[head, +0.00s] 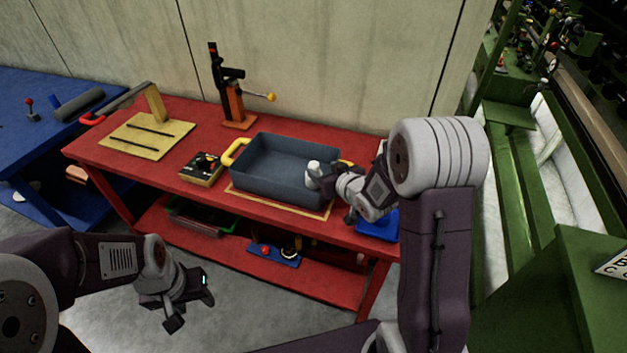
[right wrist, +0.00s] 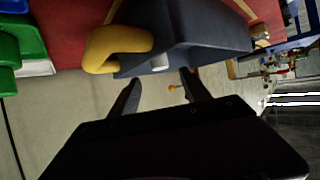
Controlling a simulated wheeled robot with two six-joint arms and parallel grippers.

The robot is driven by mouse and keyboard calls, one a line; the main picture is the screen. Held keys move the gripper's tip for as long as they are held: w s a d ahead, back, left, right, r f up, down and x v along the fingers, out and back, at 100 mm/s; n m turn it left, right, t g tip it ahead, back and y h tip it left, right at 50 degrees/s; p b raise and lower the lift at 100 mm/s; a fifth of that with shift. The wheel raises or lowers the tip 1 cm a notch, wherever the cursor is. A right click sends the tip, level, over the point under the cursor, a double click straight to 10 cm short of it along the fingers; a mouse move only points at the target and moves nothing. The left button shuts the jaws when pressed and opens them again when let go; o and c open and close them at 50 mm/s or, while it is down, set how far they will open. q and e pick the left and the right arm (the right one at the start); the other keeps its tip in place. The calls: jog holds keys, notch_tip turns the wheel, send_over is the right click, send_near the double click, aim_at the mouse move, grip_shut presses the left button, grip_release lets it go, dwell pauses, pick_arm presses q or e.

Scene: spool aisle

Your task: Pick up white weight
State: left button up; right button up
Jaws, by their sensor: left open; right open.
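The white weight (head: 313,172) shows as a small pale shape at the right end of the grey-blue tray (head: 262,176) on the red table. In the right wrist view only a small white patch of it (right wrist: 160,62) shows, at the tray's edge. My right gripper (head: 326,180) is open at the tray's right end, close beside the weight; I cannot tell whether they touch. In the right wrist view its two fingers (right wrist: 160,90) are spread, with the white patch just beyond and between them. My left gripper (head: 190,309) is open and empty, low in front of the table.
The tray has a yellow handle (head: 235,152) at its left end. A black and yellow box (head: 201,169) and a wooden board (head: 145,137) stand left of it. An orange and black stand (head: 235,105) is behind. A blue bin (head: 378,226) lies near the table's right front.

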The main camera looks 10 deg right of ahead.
aim_at(310, 162)
jog(key=x, duration=1.1)
jog(key=shift+s, duration=0.2)
jog(key=shift+c, duration=0.5)
grip_shut()
